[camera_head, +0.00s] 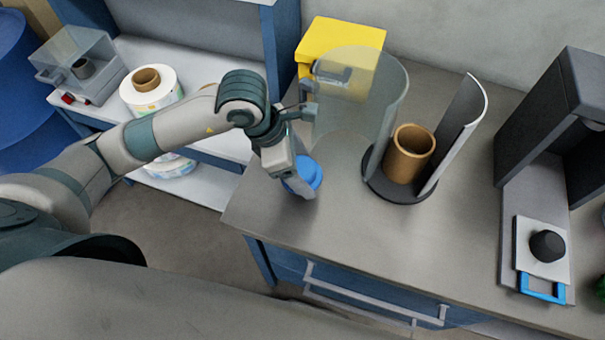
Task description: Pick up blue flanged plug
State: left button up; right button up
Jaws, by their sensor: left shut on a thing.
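The blue flanged plug (307,175) is at the left end of the grey worktop, with its round blue flange showing. My left gripper (301,187) reaches down over it and is shut on it. The fingers hide part of the plug. I cannot tell whether the plug touches the worktop or is just above it. My right gripper is not in view.
A round dark stand (400,187) holds a brown tube (410,154) between a clear curved shield (362,95) and a grey curved panel (457,130), close right of my gripper. A yellow box (340,48) stands behind. A dark machine (555,130) stands right. The front worktop is clear.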

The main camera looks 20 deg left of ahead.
aim_at(303, 166)
pick_arm(q)
notch_tip(303, 166, up, 9)
jog(key=shift+w+r+b, duration=0.1)
jog(key=shift+r+b, duration=0.1)
jog(key=shift+b, duration=0.65)
notch_tip(303, 166, up, 15)
jog(key=b, duration=0.2)
jog(key=shift+r, duration=0.2)
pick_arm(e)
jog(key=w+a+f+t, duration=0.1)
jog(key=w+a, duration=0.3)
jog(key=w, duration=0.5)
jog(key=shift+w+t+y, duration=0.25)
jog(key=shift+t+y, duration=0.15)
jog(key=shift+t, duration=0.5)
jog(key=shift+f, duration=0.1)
